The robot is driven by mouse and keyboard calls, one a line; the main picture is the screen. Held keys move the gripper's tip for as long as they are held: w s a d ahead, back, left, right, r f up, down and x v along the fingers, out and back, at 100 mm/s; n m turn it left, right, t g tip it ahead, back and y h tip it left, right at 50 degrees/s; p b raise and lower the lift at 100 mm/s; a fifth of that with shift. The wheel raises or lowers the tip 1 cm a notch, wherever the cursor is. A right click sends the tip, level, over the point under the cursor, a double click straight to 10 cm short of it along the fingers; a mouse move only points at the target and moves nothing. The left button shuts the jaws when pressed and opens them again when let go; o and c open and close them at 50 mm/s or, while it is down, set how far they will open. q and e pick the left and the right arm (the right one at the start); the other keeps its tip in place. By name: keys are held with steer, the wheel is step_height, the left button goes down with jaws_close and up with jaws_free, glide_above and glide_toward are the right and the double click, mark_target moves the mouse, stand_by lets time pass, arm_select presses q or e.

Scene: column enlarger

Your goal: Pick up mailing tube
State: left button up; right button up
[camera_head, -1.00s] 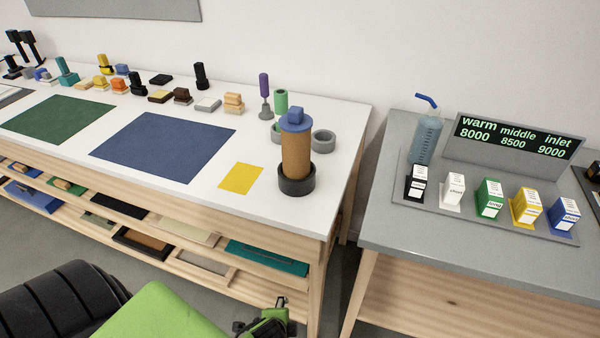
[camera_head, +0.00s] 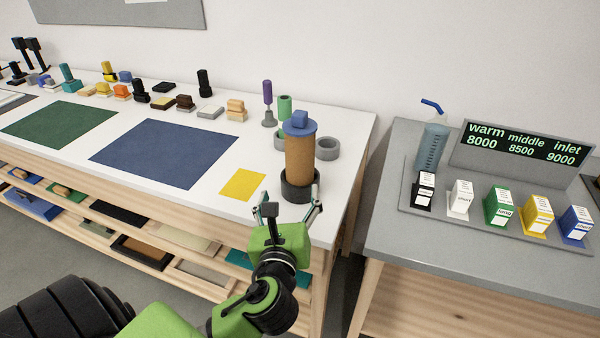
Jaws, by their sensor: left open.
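The mailing tube (camera_head: 299,160) is a brown upright cylinder with a blue cap (camera_head: 299,127). It stands in a black round holder (camera_head: 299,190) near the right end of the white table. My left gripper (camera_head: 290,207) is open, its two fingers apart and pointing toward the table. In the picture it sits just in front of and below the holder. It holds nothing, and I see a gap between it and the tube. My right gripper is out of the picture.
A yellow mat (camera_head: 243,185) lies left of the holder. Grey rings (camera_head: 327,148), a green roll (camera_head: 285,107) and a purple-handled tool (camera_head: 268,100) stand close behind the tube. A grey table (camera_head: 385,225) with small boxes is at the right.

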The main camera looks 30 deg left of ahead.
mark_target(299, 159)
arm_select(q)
steer(key=w+a+r+m, duration=0.1)
steer(key=w, duration=0.1)
steer(key=w+a+r, duration=0.1)
steer(key=w, duration=0.2)
steer(key=w+a+r+m+t+p, duration=0.1)
steer(key=w, duration=0.1)
steer(key=shift+w+a+m+y, duration=0.15)
steer(key=shift+m+y, duration=0.15)
steer(key=x, duration=0.3)
steer(key=p+x, duration=0.1)
steer(key=x, duration=0.1)
steer(key=shift+w+f, duration=0.25)
steer(key=shift+f, duration=0.05)
steer(key=shift+w+f, duration=0.1)
steer(key=shift+w, duration=0.4)
steer(key=shift+s, duration=0.1)
steer(key=c, duration=1.7)
jaws_close()
